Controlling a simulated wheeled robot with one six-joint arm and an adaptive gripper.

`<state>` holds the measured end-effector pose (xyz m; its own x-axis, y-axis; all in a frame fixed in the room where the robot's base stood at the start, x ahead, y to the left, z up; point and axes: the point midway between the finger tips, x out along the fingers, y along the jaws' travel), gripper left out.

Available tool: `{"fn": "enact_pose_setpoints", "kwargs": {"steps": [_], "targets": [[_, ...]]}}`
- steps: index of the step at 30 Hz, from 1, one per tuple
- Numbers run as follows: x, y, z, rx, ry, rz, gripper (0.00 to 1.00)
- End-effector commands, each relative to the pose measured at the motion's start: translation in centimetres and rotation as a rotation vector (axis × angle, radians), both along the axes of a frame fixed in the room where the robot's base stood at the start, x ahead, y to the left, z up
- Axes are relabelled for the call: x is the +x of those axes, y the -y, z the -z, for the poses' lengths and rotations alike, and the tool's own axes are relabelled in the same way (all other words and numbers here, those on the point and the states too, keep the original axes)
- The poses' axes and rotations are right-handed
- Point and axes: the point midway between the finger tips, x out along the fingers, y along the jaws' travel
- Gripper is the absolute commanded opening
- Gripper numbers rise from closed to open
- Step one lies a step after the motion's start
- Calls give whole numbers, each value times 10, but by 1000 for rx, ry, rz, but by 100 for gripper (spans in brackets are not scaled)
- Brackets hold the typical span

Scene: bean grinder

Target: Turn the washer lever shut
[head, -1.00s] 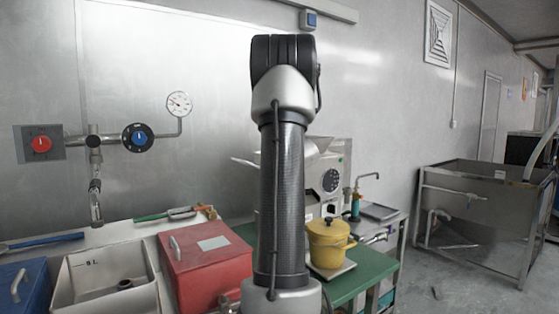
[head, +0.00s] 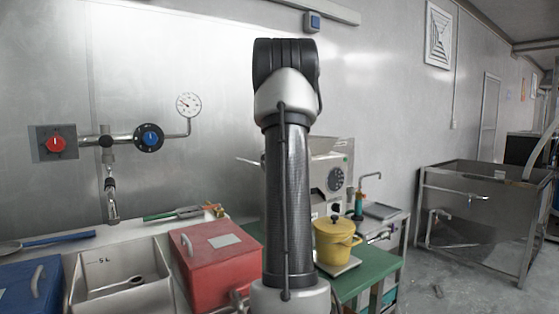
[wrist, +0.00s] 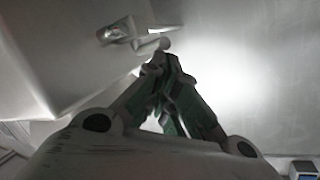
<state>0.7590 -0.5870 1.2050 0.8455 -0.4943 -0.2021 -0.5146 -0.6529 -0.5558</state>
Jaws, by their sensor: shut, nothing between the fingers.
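My gripper (wrist: 160,62) shows in the wrist view with its green and grey fingers together and nothing between them. Just beyond the fingertips is a pale rounded lever-like part (wrist: 154,46), beside a small metal fitting (wrist: 117,33). I cannot tell for sure whether this is the washer lever, or whether the fingers touch it. A thin pale handle (head: 249,160) sticks out left of my arm.
A red box (head: 212,268) and a sink basin (head: 122,272) are at the left. A yellow pot (head: 333,245) stands on the green table (head: 375,270) right of my arm. A metal tank (head: 480,205) is farther right, with open floor before it.

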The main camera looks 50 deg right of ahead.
Motion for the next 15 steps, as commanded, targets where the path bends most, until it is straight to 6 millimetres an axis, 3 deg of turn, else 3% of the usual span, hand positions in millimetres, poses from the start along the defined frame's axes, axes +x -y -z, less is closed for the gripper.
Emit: {"fn": "enact_pose_setpoints", "kwargs": {"steps": [15], "targets": [[33, -17, 0, 0, -1, -2, 0]]}}
